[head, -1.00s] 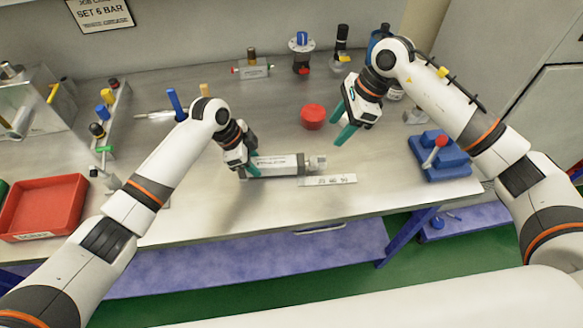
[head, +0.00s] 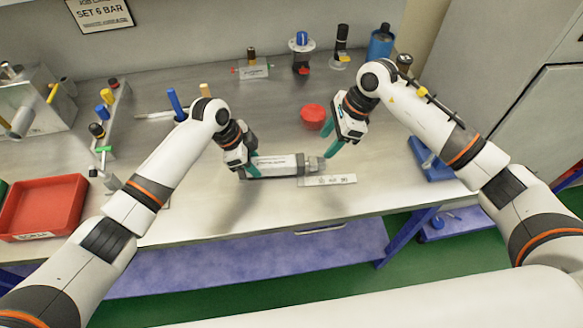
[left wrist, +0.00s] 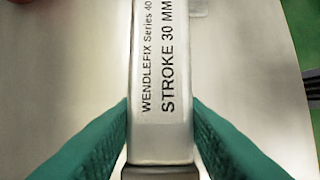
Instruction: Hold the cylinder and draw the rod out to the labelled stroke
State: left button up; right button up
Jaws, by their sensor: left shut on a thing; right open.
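The cylinder (head: 277,166) is a grey-silver body lying along the bench near its front edge. In the left wrist view the cylinder (left wrist: 162,90) shows a label reading "WENDLEFIX Series 40" and "STROKE 30 MM". My left gripper (head: 247,166) is shut on its left end, with green fingers on both sides of the body. My right gripper (head: 336,148) is open at the cylinder's right end, its fingertips close to the rod end; contact cannot be told. The rod end is mostly hidden by the right fingers. A pale scale strip (head: 328,180) lies just in front of the cylinder.
A red round pot (head: 313,115) stands just behind the right gripper. A red tray (head: 42,207) is at the far left. Several fittings stand along the back.

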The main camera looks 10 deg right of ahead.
aim_at(314, 160)
jog(key=x, duration=0.7)
jog(key=shift+a+f, duration=0.1)
jog(key=shift+f, duration=0.25)
jog(key=c, duration=1.1)
